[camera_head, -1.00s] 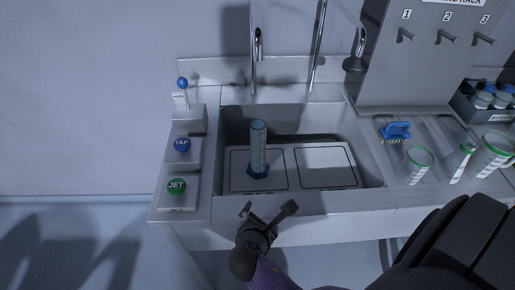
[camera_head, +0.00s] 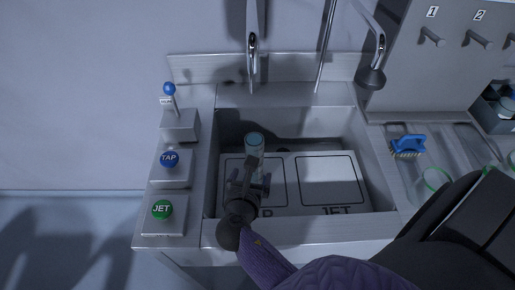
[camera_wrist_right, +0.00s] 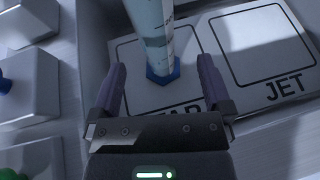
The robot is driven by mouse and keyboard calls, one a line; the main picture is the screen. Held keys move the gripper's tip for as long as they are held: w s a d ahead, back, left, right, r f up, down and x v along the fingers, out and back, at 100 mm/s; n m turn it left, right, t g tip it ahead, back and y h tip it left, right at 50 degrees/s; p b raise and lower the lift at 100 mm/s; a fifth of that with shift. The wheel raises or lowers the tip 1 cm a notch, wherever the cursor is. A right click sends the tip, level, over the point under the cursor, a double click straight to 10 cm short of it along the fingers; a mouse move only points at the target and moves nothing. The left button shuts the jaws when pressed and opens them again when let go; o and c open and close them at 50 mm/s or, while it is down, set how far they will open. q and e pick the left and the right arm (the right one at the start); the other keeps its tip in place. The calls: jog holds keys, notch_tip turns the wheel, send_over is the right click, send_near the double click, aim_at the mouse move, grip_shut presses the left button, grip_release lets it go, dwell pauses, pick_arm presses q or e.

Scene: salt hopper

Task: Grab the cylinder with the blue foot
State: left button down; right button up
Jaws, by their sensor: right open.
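The clear graduated cylinder (camera_head: 255,143) stands upright in the sink on the left plate, marked TAP. In the head view its lower part is hidden behind my right gripper (camera_head: 252,182). In the right wrist view the cylinder (camera_wrist_right: 152,22) rises at the top centre and its blue six-sided foot (camera_wrist_right: 163,72) rests on the plate. My right gripper is open, with a finger to each side of the cylinder in that view. The cylinder looks a little ahead of the fingers, and I see no contact. My left gripper is out of view.
The sink's front rim (camera_head: 300,228) lies under my right arm. The JET plate (camera_head: 328,180) is empty. TAP (camera_head: 169,159) and JET (camera_head: 162,209) buttons stand at left. A faucet (camera_head: 252,50) hangs behind the cylinder. A blue brush (camera_head: 408,144) lies on the right counter.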

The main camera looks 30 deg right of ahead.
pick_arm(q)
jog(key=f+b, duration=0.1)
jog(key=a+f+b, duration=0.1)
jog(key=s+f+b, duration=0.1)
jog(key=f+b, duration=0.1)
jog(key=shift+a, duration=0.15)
pick_arm(e)
jog(key=x, duration=0.9)
jog(key=shift+a+f, duration=0.3)
jog(key=shift+f, duration=0.1)
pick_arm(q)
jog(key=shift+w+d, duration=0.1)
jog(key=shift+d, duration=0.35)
pick_arm(e)
jog(key=shift+w, duration=0.2)
grip_shut()
